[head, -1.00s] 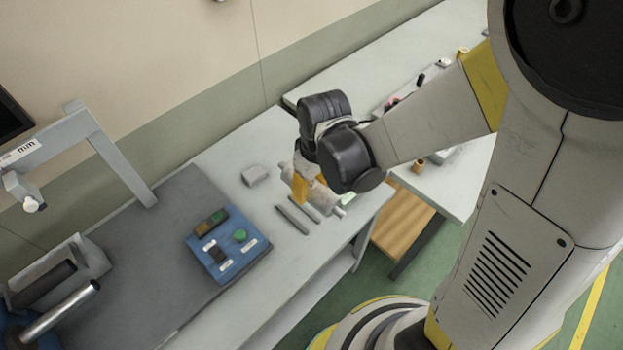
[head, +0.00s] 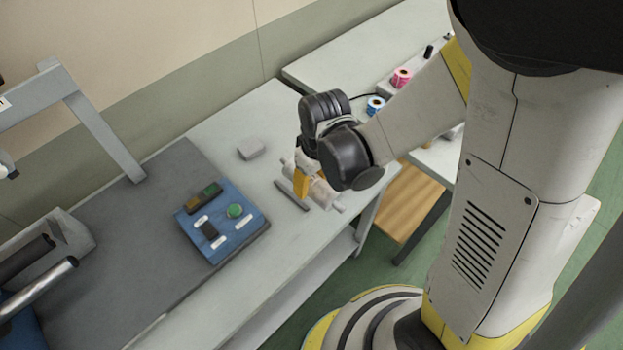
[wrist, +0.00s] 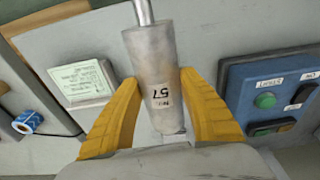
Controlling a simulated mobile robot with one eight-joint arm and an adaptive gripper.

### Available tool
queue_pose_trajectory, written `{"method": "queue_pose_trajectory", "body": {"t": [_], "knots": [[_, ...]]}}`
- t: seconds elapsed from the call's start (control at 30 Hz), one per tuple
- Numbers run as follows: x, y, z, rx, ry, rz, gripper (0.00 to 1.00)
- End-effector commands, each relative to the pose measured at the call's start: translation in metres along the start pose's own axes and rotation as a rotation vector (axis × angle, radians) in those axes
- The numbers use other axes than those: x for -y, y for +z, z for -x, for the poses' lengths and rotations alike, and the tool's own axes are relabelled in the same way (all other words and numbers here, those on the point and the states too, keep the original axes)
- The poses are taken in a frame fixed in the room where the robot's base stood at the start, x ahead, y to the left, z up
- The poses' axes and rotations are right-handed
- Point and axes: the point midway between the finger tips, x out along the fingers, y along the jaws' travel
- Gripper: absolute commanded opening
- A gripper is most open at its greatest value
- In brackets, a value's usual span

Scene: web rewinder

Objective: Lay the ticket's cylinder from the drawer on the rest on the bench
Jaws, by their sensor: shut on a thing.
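A grey metal cylinder (head: 323,190) with thin end shafts is between the yellow fingers of my gripper (head: 303,183), over the right part of the bench. I cannot tell whether the cylinder touches the rest. A printed ticket (wrist: 78,82) lies left of it; its text is too small to read.
A blue control box (head: 222,222) with a green button stands left on a dark mat. A small grey block (head: 251,148) lies behind the gripper. A second table at the back right holds pink (head: 401,77) and blue (head: 375,104) rolls.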

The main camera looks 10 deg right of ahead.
Motion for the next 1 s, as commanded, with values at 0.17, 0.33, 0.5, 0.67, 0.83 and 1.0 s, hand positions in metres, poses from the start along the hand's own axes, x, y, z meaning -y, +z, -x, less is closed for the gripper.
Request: {"method": "queue_pose_trajectory", "body": {"t": [0.17, 0.33, 0.5, 0.67, 0.83, 1.0], "knots": [[0.0, -0.017, -0.009, 0.0, 0.0, 0.001, 0.07], [0.0, -0.033, -0.017, 0.0, 0.0, 0.001, 0.07], [0.0, -0.048, -0.025, 0.0, 0.0, 0.001, 0.07], [0.0, -0.051, -0.042, 0.0, 0.0, 0.0, 0.07], [0.0, -0.049, -0.058, 0.0, 0.0, 0.0, 0.07], [0.0, -0.047, -0.067, 0.0, 0.0, 0.0, 0.07]]}}
